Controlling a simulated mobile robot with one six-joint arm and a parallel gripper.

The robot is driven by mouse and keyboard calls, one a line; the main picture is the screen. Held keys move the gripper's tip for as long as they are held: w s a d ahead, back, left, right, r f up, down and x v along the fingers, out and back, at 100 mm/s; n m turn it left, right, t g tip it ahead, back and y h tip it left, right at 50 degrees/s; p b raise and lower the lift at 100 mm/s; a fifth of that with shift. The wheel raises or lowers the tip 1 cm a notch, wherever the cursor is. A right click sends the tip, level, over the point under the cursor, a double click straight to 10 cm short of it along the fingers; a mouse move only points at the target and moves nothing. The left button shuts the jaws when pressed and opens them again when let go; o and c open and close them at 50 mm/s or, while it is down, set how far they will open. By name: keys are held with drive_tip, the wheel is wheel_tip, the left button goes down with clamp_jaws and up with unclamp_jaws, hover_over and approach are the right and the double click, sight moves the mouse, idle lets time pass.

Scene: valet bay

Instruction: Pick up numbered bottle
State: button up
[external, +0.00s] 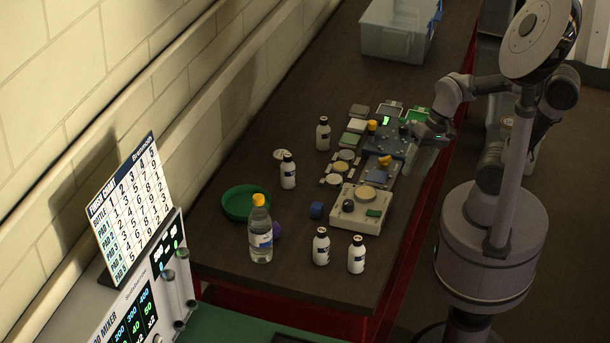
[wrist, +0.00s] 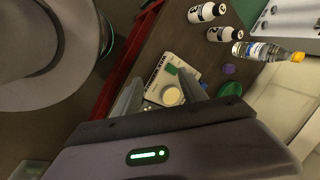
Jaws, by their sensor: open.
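Several small white bottles with dark caps stand upright on the dark table. Two are near its front end, a left one (external: 321,247) and a right one (external: 356,256). Two stand farther back, a nearer one (external: 288,172) and a farther one (external: 323,134). Their label numbers are too small to read. In the wrist view two white bottles show at the top, one upper (wrist: 203,13) and one lower (wrist: 222,34). My gripper (external: 428,148) is open and empty at the table's right edge, apart from every bottle. Its fingers (wrist: 164,92) frame a white device in the wrist view.
A clear yellow-capped bottle (external: 261,238), green dish (external: 237,203) and blue cube (external: 316,210) stand near the white bottles. A white device (external: 345,218) and several small pads and blocks fill the table's right side. A clear bin (external: 392,43) stands at the back. A chart (external: 131,212) stands left.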

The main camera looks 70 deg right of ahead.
drive_tip(key=a+f+m+g+y+p, duration=0.3)
drive_tip(key=a+m+g+y, duration=0.15)
drive_tip(key=m, duration=0.65)
drive_tip(key=n+t+y+p, duration=0.6)
drive_tip(key=n+t+y, duration=0.3)
drive_tip(key=n, duration=2.5)
approach(355, 243)
drive_tip(key=shift+g+y, duration=0.25)
drive_tip(key=shift+g, duration=0.5)
drive_tip(key=b+x, duration=0.1)
drive_tip(key=x, duration=0.2)
drive_tip(key=b+x, duration=0.1)
drive_tip(key=x, duration=0.3)
drive_tip(key=b+x, duration=0.1)
drive_tip(key=x, duration=0.3)
drive_tip(key=shift+w+a+f, duration=0.1)
drive_tip(key=shift+w+f, duration=0.05)
drive_tip(key=shift+w, duration=0.35)
clamp_jaws()
